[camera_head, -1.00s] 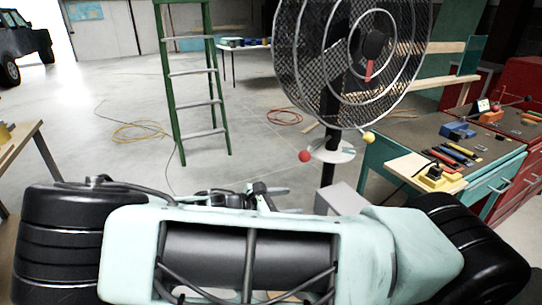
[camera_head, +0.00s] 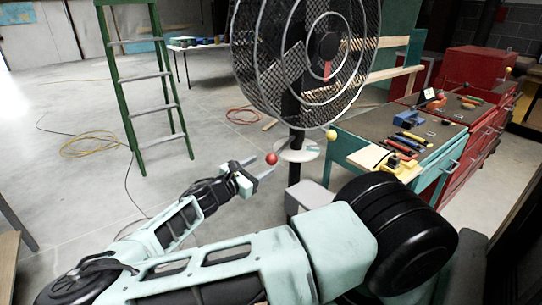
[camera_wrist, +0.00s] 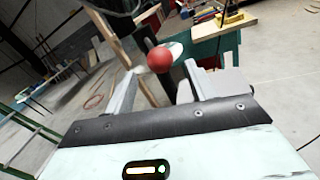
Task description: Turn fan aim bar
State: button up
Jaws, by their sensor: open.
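The fan (camera_head: 305,62) stands on a dark pole, with a round wire cage. Below the cage is the aim bar, with a red ball (camera_head: 271,159) at its left end and a yellow ball (camera_head: 331,135) at its right end. A pale round plate (camera_head: 300,152) sits on the pole near the bar. My gripper (camera_head: 263,166) is open, just left of the red ball. In the wrist view the red ball (camera_wrist: 160,60) appears between the two fingertips (camera_wrist: 163,72), a little beyond them. I cannot tell whether they touch. Most of the bar is hard to make out.
A teal workbench (camera_head: 400,132) with several tools stands right of the fan, beside red cabinets (camera_head: 465,75). A grey box (camera_head: 308,195) sits at the pole's foot. A green ladder (camera_head: 140,85) stands at left. The floor between ladder and fan is clear except for cables.

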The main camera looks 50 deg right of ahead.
aim_at(268, 162)
jog(key=d+p, duration=0.1)
jog(key=d, duration=0.5)
jog(key=shift+s, duration=0.15)
grip_shut()
jog(key=shift+s, duration=0.1)
